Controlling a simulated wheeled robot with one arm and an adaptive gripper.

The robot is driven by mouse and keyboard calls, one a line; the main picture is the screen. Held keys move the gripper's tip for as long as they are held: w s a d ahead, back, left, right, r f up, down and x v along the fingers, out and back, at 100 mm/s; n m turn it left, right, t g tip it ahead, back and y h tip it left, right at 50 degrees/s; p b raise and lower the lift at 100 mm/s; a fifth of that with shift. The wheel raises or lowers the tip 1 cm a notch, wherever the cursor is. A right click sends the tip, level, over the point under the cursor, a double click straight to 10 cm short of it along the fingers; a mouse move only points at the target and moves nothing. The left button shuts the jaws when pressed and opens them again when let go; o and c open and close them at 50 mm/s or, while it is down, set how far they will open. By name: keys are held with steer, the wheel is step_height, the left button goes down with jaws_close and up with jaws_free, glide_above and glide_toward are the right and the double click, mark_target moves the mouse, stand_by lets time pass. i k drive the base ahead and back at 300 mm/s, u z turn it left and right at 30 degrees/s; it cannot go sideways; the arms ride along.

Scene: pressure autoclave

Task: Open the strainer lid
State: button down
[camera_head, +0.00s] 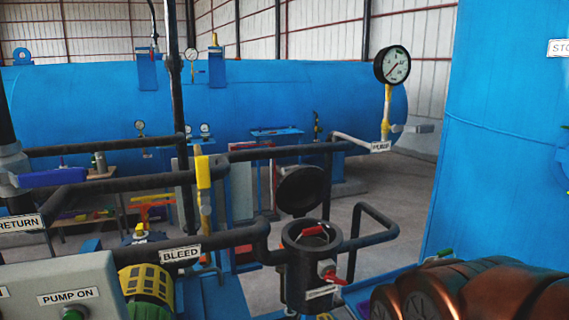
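The strainer is a black upright cylinder (300,268) in the lower middle of the head view, joined to black pipes. A round black lid (300,190) stands raised and tilted up at the back of the cylinder, clear of its mouth. The mouth looks open, and something with red and pale parts (315,232) shows inside it. A small red-handled valve (330,273) is on the front right of the cylinder. A white label (321,292) below it is too small to read.
Black pipes run left and right of the strainer. A yellow-handled valve (203,172) and BLEED sign (181,254) are to the left. A pressure gauge (392,65) stands above right. A control box (60,290) is at lower left. A large blue tank (290,95) lies behind.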

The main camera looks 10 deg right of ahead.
mark_target(301, 190)
steer(key=u, duration=2.3)
steer(key=k, duration=0.85)
steer(key=z, duration=1.05)
steer(key=i, duration=0.5)
steer(key=z, duration=0.05)
